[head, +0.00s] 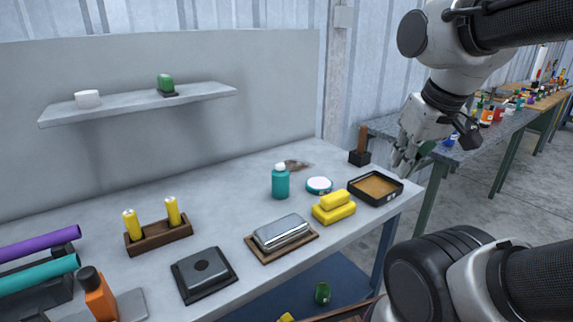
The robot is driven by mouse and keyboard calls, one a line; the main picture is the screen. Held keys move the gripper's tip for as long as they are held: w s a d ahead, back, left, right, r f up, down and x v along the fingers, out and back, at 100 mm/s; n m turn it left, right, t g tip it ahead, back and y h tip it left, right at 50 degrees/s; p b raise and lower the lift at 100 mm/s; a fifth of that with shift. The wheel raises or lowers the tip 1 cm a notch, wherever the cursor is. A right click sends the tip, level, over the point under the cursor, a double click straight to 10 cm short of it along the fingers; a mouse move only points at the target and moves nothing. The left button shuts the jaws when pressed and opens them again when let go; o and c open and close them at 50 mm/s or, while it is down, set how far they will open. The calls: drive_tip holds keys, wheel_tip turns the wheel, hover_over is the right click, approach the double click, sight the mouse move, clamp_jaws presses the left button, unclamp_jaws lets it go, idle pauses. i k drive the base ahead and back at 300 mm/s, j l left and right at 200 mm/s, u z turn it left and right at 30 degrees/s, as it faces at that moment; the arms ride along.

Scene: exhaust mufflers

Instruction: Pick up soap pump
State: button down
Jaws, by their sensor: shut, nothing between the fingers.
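A teal bottle with a white top (280,183) stands upright near the middle back of the grey workbench (215,190); it is the most pump-like thing here, but its top is too small to make out a nozzle. My gripper (402,165) hangs above the right end of the bench, near the black tray, well to the right of the bottle and apart from it. Its fingers look close together and empty. Part of the fingers blends with the background.
Near the bottle are a round white-topped tin (319,185), yellow blocks (333,211) and a black tray (390,197). A metal box (281,231), black box (203,273) and candle holder (160,237) stand left. A shelf (120,108) overhangs the back left.

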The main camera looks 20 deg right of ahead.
sight(281, 180)
drive_tip(key=i+l, duration=0.1)
drive_tip(key=l, duration=0.25)
drive_tip(key=i+l, duration=0.15)
drive_tip(key=l, duration=0.25)
drive_tip(key=i+l, duration=0.1)
drive_tip(key=l, duration=0.25)
drive_tip(key=i+u, duration=0.05)
